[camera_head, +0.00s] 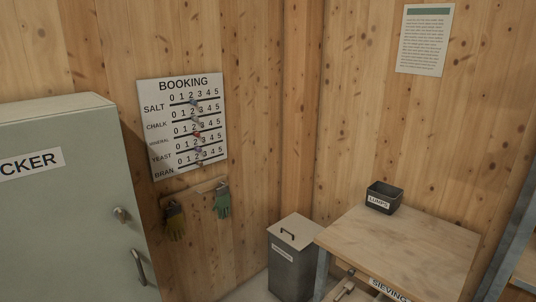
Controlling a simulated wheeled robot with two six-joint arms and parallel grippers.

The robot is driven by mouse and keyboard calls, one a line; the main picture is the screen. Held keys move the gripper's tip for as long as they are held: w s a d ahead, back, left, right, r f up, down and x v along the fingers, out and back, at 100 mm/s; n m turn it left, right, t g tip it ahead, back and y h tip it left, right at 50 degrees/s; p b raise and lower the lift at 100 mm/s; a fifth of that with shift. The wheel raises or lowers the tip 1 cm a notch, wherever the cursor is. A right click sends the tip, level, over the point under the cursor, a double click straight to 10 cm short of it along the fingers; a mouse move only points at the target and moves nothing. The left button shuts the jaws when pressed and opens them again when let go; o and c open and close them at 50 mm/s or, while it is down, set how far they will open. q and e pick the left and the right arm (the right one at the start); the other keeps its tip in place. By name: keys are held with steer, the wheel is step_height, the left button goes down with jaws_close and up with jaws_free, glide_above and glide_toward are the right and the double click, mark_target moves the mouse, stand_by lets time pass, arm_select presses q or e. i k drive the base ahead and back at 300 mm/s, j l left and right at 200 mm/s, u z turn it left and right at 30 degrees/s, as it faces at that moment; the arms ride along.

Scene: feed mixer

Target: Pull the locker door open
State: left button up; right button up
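The locker (62,215) is a pale grey-green metal cabinet at the left edge, cut off by the frame. A white label on its front ends in "CKER". Its door looks shut. A metal handle (139,266) sits low near the door's right edge, with a round knob or lock (120,214) above it. Neither of my grippers is in view.
A wooden table (400,247) labelled "SIEVING" stands at the right with a dark "LUMPS" box (383,197). A grey lidded bin (293,262) stands beside it. Gloves (222,201) hang below the booking board (184,125). Shelving edges the far right.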

mark_target(64, 176)
steer(key=u, duration=1.5)
